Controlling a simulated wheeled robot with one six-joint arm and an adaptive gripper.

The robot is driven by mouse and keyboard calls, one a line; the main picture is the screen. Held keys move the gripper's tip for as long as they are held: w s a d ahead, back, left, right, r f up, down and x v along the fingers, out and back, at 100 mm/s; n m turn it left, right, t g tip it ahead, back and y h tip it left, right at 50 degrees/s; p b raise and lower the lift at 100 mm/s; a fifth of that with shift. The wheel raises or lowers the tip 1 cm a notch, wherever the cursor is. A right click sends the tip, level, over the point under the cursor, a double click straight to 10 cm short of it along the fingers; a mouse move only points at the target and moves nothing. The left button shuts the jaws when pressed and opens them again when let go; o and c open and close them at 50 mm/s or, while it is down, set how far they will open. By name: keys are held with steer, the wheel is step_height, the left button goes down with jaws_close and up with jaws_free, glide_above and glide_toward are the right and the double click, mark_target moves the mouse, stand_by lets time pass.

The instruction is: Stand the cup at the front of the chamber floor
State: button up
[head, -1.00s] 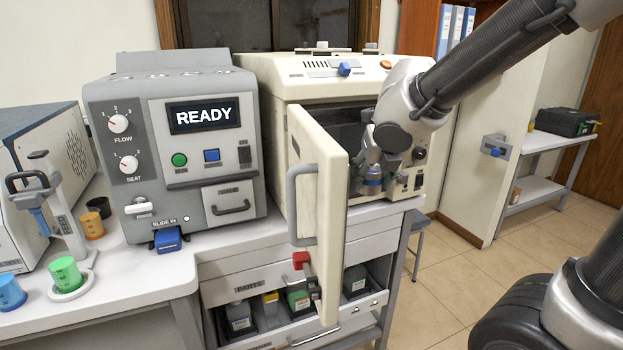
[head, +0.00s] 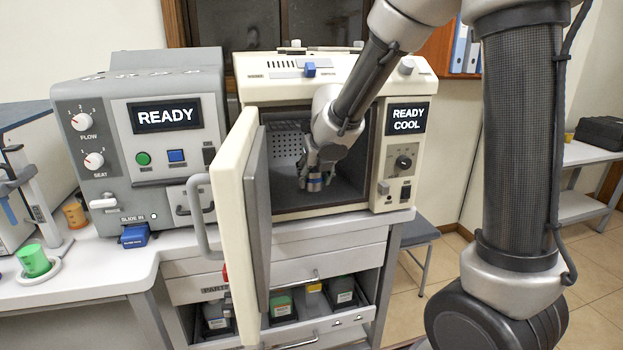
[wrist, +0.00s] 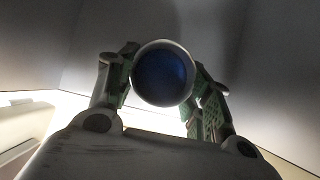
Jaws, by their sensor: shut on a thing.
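My gripper (head: 316,168) is shut on the small blue-and-grey cup (head: 314,184) and holds it upright inside the open chamber (head: 343,198). The cup is low over the front part of the chamber floor. I cannot tell whether its base touches the floor. In the wrist view, the cup (wrist: 163,78) shows as a pale round rim with a dark blue inside, and the fingers of my gripper (wrist: 163,92) are on both sides of it.
The chamber's thick door (head: 241,225) stands wide open at the left. A perforated panel (head: 287,145) is at the back left inside. The panel at the right reads READY COOL (head: 407,118). An open drawer (head: 350,314) with several bottles is below.

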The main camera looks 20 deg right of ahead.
mark_target(312, 178)
steer(key=shift+w+d+f, duration=0.1)
steer(key=shift+w+f, duration=0.65)
steer(key=shift+w, duration=0.25)
steer(key=shift+w+f, duration=0.35)
steer(key=o, duration=1.1)
steer(key=shift+f, duration=0.1)
